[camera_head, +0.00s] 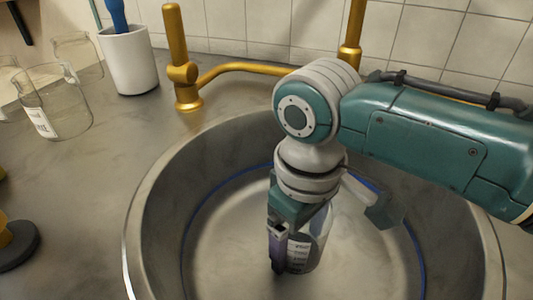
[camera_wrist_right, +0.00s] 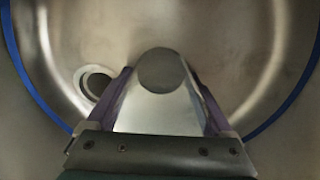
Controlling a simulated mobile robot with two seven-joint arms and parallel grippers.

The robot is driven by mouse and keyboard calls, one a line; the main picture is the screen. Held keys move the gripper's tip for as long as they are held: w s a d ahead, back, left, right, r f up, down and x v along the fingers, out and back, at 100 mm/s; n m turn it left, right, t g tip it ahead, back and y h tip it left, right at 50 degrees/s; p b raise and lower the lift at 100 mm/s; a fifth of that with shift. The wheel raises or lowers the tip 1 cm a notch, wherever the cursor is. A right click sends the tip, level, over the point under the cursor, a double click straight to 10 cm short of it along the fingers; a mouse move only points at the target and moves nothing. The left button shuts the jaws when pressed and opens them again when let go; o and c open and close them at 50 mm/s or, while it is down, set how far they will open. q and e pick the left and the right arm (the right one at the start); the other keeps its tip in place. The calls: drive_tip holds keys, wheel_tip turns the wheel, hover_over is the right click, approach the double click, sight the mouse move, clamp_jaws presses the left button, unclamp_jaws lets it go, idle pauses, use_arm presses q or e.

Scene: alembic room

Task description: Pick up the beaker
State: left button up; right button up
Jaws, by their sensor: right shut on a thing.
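A beaker (camera_head: 305,246) with a printed white label is low inside the round metal sink, partly hidden by my right gripper. My right gripper (camera_head: 280,265) points down into the sink, with its fingers at the beaker. In the right wrist view, my right gripper's purple fingers (camera_wrist_right: 160,95) stand on either side of the pale beaker (camera_wrist_right: 155,112), shut on it. A dark round patch shows at the beaker's far end. I cannot tell whether the beaker touches the sink floor. My left gripper is not in view.
The sink rim (camera_head: 140,235) surrounds my gripper, and a drain (camera_wrist_right: 97,82) shows beside the beaker. A brass faucet (camera_head: 185,75) stands behind. Clear glassware (camera_head: 60,110) and a white cup (camera_head: 130,62) stand on the left counter. A dark-based yellow object (camera_head: 15,245) sits at the left edge.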

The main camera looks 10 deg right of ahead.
drive_tip(key=c, duration=0.6)
drive_tip(key=shift+r, duration=0.25)
drive_tip(key=shift+r+p, duration=0.6)
drive_tip(key=shift+r, duration=0.4)
drive_tip(key=shift+r+p, duration=2.9)
drive_tip(key=shift+r, duration=5.8)
drive_tip(key=shift+r, duration=0.1)
